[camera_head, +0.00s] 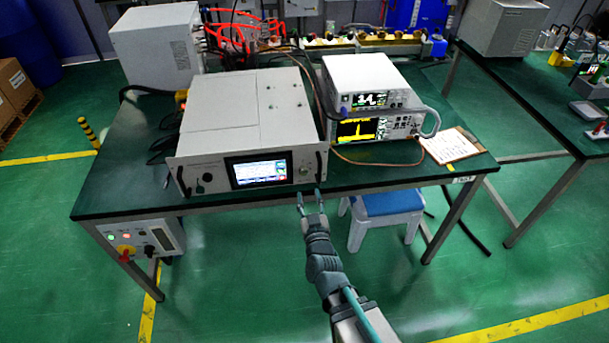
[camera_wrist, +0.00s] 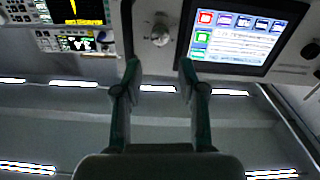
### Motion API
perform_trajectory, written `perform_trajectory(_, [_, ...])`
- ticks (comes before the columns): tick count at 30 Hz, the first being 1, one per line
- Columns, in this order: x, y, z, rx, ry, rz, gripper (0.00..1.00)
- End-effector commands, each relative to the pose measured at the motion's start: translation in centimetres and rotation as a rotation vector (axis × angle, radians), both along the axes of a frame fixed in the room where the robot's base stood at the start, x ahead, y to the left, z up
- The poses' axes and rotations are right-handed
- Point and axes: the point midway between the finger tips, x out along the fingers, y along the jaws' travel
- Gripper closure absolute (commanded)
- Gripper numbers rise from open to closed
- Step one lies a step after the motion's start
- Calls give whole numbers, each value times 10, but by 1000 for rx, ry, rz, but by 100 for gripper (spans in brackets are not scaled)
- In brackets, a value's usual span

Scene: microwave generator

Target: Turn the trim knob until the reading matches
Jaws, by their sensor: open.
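The white generator (camera_head: 245,130) stands on the green table, its front panel facing me. Its lit display (camera_head: 258,169) also shows in the wrist view (camera_wrist: 243,32); the reading is too small to make out. The round trim knob (camera_head: 304,172) sits on the panel right of the display. In the wrist view the knob (camera_wrist: 160,35) is just beyond the fingertips, roughly centred between them. My gripper (camera_head: 309,193) is open and empty in front of the table edge. In the wrist view my gripper (camera_wrist: 160,65) has both fingers apart, with neither visibly touching the knob.
A stack of instruments with lit screens (camera_head: 365,78) stands right of the generator. A clipboard with paper (camera_head: 451,145) lies near the table's right end. A blue-topped stool (camera_head: 387,203) is under the table. Black handles flank the generator's panel. The floor in front is clear.

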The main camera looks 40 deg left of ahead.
Motion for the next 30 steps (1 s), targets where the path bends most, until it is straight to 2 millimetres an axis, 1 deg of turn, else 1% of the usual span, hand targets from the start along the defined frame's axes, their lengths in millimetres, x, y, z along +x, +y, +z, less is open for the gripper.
perform_trajectory(9, [38,40,1,-1,1,1,59])
perform_trajectory(15, [59,60,0,-1,1,1,59])
perform_trajectory(20, [66,66,0,-1,1,1,59])
perform_trajectory(28, [66,66,-1,-1,1,1,59])
perform_trajectory(30, [66,66,-1,-1,1,1,71])
